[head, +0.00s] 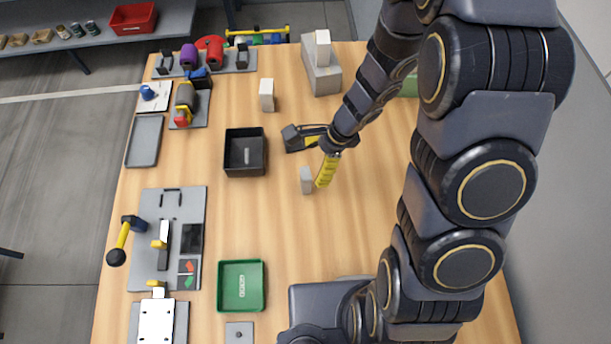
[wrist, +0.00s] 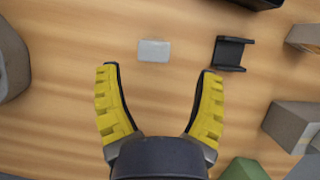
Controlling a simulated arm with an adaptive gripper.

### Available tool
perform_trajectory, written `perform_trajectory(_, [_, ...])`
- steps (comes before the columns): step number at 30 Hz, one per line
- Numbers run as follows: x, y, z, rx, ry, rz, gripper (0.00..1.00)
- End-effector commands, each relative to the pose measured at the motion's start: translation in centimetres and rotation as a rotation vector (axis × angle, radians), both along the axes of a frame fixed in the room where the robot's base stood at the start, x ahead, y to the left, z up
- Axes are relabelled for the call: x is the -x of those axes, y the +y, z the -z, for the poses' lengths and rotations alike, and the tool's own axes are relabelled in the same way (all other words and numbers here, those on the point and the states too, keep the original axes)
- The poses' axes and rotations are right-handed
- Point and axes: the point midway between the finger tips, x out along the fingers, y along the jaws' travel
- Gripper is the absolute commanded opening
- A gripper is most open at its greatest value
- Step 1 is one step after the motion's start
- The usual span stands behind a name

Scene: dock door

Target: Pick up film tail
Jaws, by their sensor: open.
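A small pale grey upright piece (head: 306,180) stands on the wooden table; it looks like the film tail, though no label confirms it. In the wrist view the pale piece (wrist: 154,50) shows as a light rectangle, just beyond the fingertips and between their lines. My gripper (head: 317,163) is open and empty, with its yellow fingers spread. In the wrist view my gripper (wrist: 160,72) has clear wood between its fingers.
A black bin (head: 245,172) stands left of the pale piece. A green tray (head: 241,308) lies toward the front. A grey box (head: 322,78) and a pale block (head: 266,95) stand farther back. Bare wood lies below the pale piece in the head view.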

Motion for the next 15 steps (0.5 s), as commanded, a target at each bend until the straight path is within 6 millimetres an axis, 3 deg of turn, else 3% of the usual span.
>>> perform_trajectory(15, [1.1, 2.2, 4.3, -0.004, 0.002, -0.002, 0.68])
